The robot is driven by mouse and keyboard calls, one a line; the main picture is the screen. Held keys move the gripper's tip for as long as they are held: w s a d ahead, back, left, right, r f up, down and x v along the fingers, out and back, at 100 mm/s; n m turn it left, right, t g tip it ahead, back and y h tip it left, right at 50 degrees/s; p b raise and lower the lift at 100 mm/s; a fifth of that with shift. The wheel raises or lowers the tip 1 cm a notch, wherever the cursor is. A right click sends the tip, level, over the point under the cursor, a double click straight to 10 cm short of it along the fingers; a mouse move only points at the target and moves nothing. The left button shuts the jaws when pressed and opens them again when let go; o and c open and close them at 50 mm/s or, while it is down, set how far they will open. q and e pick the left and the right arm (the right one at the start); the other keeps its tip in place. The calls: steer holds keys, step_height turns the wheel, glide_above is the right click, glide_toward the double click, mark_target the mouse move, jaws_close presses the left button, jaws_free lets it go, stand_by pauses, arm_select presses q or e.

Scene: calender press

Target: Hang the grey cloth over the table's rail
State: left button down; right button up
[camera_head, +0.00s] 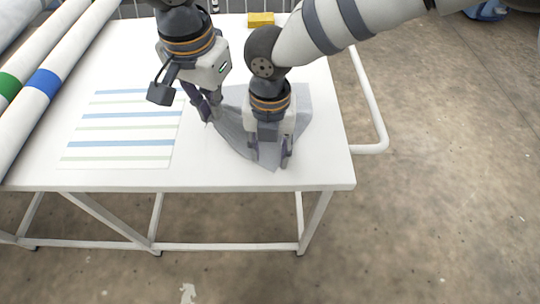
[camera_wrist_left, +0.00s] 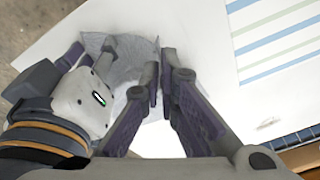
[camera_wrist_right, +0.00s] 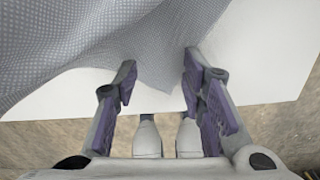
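The grey cloth (camera_head: 232,133) lies rumpled on the white table (camera_head: 330,160) near its right front corner, with one corner pointing toward the front edge. My left gripper (camera_head: 212,112) is at the cloth's left side, its fingers nearly together on the cloth's edge; the left wrist view (camera_wrist_left: 160,72) shows this too. My right gripper (camera_head: 270,160) is low over the cloth's front corner. In the right wrist view its fingers (camera_wrist_right: 158,72) are apart, with a pointed fold of the cloth (camera_wrist_right: 90,50) between them. The table's white rail (camera_head: 373,110) loops out from the right edge, empty.
A striped sheet (camera_head: 125,125) lies flat on the table's left half. A yellow block (camera_head: 261,19) sits at the back edge. The floor right of the rail is clear.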

jaws_close()
stand_by(0.3)
